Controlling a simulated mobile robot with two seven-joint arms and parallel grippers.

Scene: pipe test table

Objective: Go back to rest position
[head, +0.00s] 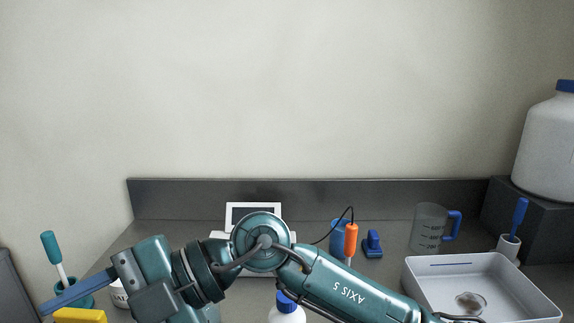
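One teal arm, labelled AXIS 5, comes in from the lower right and reaches across the front of the table; I take it as my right arm. Its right gripper (52,306) is at the far left, with a blue finger pointing left and down. The finger passes in front of a teal cup (72,299) in the picture. Only one finger shows clearly, so its opening and any held thing cannot be made out. My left gripper is not in view.
A white tray (415,270) holds a small round dish (470,303) at the right. A blue-capped bottle (286,303) stands at the front, partly behind the arm. A measuring jug (428,228), orange probe (351,240) and white-framed device (253,210) stand farther back. A yellow block (80,316) lies lower left.

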